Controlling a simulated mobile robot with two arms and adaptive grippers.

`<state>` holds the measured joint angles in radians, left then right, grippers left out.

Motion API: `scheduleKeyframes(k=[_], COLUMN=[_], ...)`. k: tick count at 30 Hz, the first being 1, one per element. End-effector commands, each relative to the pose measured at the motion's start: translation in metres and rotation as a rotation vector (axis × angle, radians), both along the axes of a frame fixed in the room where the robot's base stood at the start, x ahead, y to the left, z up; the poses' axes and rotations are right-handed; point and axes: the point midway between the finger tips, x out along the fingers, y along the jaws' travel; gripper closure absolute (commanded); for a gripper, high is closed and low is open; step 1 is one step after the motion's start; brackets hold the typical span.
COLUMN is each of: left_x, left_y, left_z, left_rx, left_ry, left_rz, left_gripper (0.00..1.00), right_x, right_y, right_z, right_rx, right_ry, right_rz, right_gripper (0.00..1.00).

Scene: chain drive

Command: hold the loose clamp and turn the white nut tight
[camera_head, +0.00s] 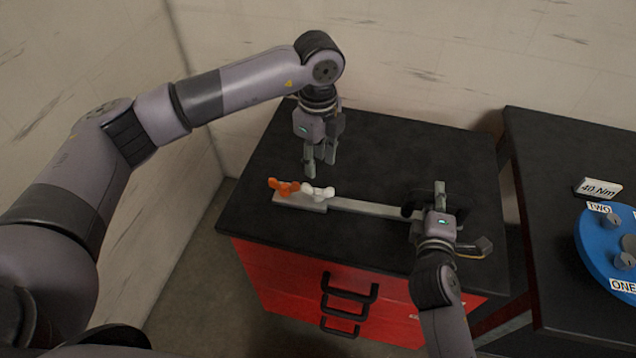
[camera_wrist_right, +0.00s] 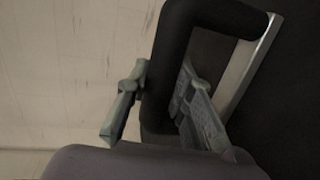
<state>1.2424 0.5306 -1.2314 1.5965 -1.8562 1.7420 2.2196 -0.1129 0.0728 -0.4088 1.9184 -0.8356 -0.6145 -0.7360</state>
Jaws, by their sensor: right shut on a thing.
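The loose clamp is a long pale grey bar (camera_head: 368,208) lying flat on the black top of the red cabinet. At its left end are a white winged nut (camera_head: 318,192) and an orange one (camera_head: 283,187) beside it. My left gripper (camera_head: 320,172) points down above and slightly behind the white nut, apart from it, its two fingers a little open and empty. My right gripper (camera_head: 438,200) is at the clamp's right end. In the right wrist view its fingers (camera_wrist_right: 155,108) are on either side of the clamp's black handle (camera_wrist_right: 178,62), shut on it.
The cabinet's black top (camera_head: 390,150) is clear behind the clamp. A second black table (camera_head: 560,150) on the right carries a blue disc (camera_head: 592,237) with grey knobs and a "40 Nm" sign (camera_head: 598,188). Walls stand behind and at left.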

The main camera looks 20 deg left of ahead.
Motion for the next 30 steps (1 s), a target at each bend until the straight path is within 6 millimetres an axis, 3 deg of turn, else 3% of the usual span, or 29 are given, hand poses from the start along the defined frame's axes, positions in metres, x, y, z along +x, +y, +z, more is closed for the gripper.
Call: scheduleKeyframes(k=[6, 12, 25, 30], left_x=[-0.001, 0.000, 0.000, 0.000], left_y=[0.000, -0.001, -0.001, -0.001], left_z=[-0.047, -0.075, -0.087, -0.086], left_rx=[-0.001, -0.003, -0.004, -0.004], left_ry=[0.005, 0.002, 0.000, 0.000], left_rz=[0.001, 0.000, 0.000, 0.000], left_gripper=[0.67, 0.67, 0.67, 0.77], right_x=[0.000, 0.000, 0.000, 0.000], right_y=[0.000, 0.000, 0.000, 0.000], right_z=[-0.001, -0.001, -0.001, -0.001], right_rx=[-0.001, -0.001, 0.000, 0.000], right_ry=[0.002, 0.002, 0.002, 0.002], right_rz=[0.000, 0.000, 0.001, 0.001], right_gripper=[1.00, 1.00, 1.00, 1.00])
